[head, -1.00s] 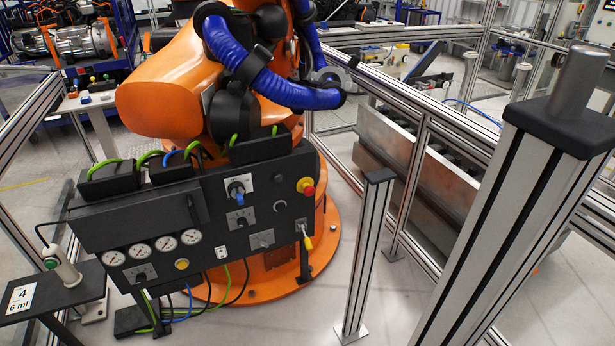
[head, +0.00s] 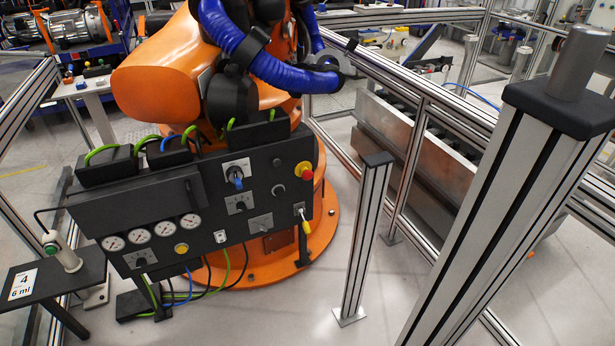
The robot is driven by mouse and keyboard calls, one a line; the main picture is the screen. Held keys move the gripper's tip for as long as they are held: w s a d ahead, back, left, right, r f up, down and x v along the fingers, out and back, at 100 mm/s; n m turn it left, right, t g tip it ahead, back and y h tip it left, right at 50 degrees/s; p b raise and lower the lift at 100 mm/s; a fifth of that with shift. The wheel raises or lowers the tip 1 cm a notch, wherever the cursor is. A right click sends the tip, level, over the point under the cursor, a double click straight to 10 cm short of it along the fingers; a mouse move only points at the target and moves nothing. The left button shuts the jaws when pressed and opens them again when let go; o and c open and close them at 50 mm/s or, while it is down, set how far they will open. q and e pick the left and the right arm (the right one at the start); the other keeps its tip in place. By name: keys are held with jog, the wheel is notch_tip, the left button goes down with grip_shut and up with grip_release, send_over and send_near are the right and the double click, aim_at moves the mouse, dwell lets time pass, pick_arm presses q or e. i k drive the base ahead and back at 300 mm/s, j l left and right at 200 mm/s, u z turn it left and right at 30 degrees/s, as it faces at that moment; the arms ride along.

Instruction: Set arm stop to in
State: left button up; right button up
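A black control panel (head: 212,228) stands in front of the orange robot arm's base in the head view. It carries a blue-handled rotary switch (head: 236,177), a red and yellow emergency stop button (head: 304,169), and a yellow-tipped lever (head: 304,220) at the lower right. Several grey-plated knobs, one of them a selector (head: 239,203), also sit on it. The labels are too small to read, so I cannot tell which control is the arm stop or how it is set. Neither of my grippers shows.
The orange robot arm (head: 165,80) with its blue hose rises behind the panel. A short aluminium post (head: 367,240) and a thick post (head: 490,220) stand to the right. A small black table (head: 55,290) is at the left. Bare floor lies in front.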

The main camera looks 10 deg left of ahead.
aim_at(308, 175)
jog(key=i+j+z, duration=0.25)
jog(key=z, duration=0.15)
jog(key=i+j+z, duration=0.15)
jog(key=z, duration=0.3)
jog(key=i+j+z, duration=0.15)
jog(key=j+z, duration=0.25)
